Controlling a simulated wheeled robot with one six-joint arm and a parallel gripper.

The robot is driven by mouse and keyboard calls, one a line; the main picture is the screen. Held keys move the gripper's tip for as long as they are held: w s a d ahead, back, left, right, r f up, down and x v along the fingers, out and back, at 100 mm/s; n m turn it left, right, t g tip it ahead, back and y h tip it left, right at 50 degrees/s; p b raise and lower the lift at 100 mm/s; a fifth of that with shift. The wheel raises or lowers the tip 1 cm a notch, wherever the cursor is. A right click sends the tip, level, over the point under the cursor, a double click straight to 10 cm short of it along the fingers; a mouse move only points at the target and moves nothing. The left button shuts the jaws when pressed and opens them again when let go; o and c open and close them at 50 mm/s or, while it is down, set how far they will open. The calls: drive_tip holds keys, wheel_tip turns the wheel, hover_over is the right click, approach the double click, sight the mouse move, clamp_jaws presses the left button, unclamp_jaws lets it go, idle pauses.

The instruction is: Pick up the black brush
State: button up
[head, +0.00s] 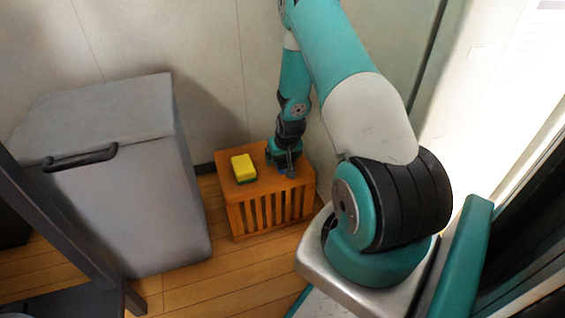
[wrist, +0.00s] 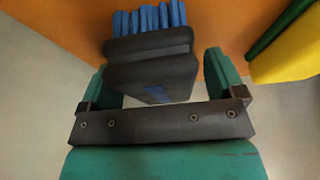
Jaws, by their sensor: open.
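The black brush (wrist: 150,70) has a dark body and blue bristles that point to the top of the wrist view. It is on the orange-brown wooden slatted stand (head: 236,200). My gripper (wrist: 158,65) is open, with one teal finger on each side of the brush. Gaps show between the fingers and the brush. In the head view my gripper (head: 284,165) is low over the right part of the stand top and hides most of the brush; a bit of blue shows beside it.
A yellow and green sponge (head: 243,167) lies left of my gripper on the stand; it also shows in the wrist view (wrist: 290,52). A grey bin (head: 150,190) with a dark handle stands to the left. The wall is close behind the stand.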

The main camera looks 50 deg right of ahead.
drive_tip(key=shift+f, duration=0.2)
idle(0.6)
drive_tip(key=shift+c, duration=0.4)
drive_tip(key=c, duration=0.9)
